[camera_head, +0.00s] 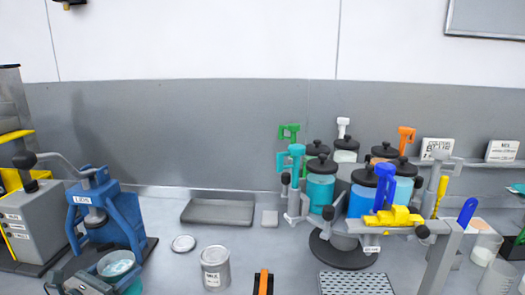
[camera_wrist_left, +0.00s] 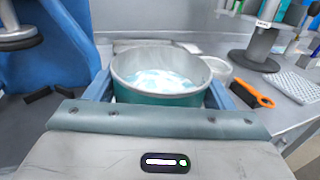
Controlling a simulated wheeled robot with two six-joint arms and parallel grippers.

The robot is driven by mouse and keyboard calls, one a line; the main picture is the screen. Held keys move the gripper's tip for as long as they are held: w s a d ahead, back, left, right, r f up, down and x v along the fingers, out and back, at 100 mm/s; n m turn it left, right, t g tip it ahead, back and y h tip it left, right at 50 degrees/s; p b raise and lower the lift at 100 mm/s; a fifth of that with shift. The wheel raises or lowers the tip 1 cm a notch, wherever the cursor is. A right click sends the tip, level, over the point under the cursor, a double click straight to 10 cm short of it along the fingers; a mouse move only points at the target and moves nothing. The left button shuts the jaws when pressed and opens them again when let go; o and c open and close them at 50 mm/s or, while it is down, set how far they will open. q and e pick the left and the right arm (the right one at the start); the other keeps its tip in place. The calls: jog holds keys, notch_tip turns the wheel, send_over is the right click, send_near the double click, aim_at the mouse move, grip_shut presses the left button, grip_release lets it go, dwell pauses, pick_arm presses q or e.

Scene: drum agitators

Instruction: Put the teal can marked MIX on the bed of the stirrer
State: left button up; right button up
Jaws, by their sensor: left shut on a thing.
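My left gripper (camera_head: 112,273) is shut on an open teal can (camera_head: 133,286), low at the left of the head view. In the left wrist view the can (camera_wrist_left: 158,99) sits upright between the two fingers, with pale blue and white contents. No MIX mark shows on its visible side. A blue machine (camera_head: 122,218) with a grey disc on its upper arm stands just behind the can. My right gripper is not in view.
A grey can (camera_head: 215,270) with a label and a round lid (camera_head: 183,243) are on the bench. A grey tray (camera_head: 217,212) lies behind them. A rotary paint rack (camera_head: 342,250) stands at centre right. A grey lever machine (camera_head: 32,220) is at far left.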

pick_arm(q)
jog(key=s+d+f+m+h, duration=0.1)
jog(key=s+d+f, duration=0.1)
jog(key=s+d, duration=0.35)
jog(key=s+d+f, duration=0.2)
jog(key=s+d, duration=0.1)
jog(key=d, duration=0.6)
jog(key=s+f+n+t+y, duration=0.1)
jog(key=s+f+n+y, duration=0.2)
jog(key=y, duration=0.5)
jog(key=s+n, duration=0.1)
jog(key=n, duration=0.1)
jog(key=shift+s+f+n, duration=0.3)
jog(key=shift+s, duration=0.1)
